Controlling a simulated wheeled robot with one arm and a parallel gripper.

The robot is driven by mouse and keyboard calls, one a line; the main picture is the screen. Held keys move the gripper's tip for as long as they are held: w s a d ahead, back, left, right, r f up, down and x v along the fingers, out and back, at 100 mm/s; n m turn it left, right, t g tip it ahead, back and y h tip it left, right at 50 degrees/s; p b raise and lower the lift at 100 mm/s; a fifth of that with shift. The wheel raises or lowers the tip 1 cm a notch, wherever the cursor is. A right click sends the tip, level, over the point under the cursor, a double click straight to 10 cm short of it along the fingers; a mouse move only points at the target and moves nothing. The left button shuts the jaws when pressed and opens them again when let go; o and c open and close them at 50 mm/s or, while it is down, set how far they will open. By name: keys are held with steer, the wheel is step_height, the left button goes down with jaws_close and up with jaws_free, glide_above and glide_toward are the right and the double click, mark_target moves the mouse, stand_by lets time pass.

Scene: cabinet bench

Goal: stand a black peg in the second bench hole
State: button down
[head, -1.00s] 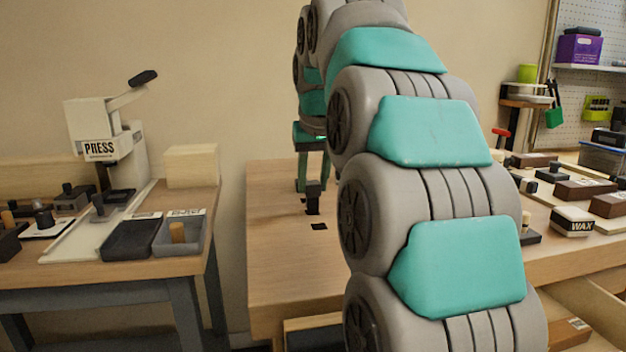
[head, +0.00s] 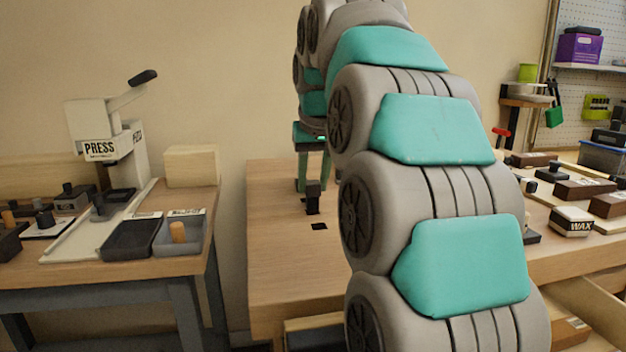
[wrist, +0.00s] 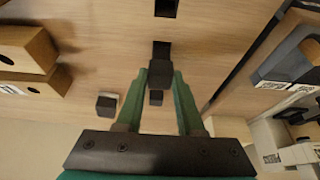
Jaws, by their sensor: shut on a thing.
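My gripper (wrist: 161,76) is shut on a black peg (wrist: 160,77), held between its green fingertips over the pale wooden bench (head: 275,265). The peg also shows in the head view (head: 313,190), where my arm hides much of the bench. In the wrist view, square dark holes run in a line: one at the top edge (wrist: 166,8), one just beyond the peg (wrist: 161,49), and one between the fingers (wrist: 156,97). The head view shows a hole (head: 320,226) in front of the peg. Whether the peg's lower end enters a hole cannot be told.
In the wrist view a dark block (wrist: 106,105) is left of the fingers, and wooden blocks (wrist: 28,50) are at far left. In the head view the press (head: 105,130) and grey trays (head: 130,240) stand on a separate left bench. A WAX block (head: 571,222) is at right.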

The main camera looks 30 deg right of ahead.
steer(key=shift+f+b, duration=0.7)
steer(key=shift+f, duration=1.15)
stand_by(2.0)
steer(key=shift+c, duration=1.4)
jaws_free()
steer(key=shift+r, duration=0.1)
steer(key=shift+p+v, duration=1.65)
steer(key=shift+v, duration=1.75)
steer(key=shift+s, duration=0.1)
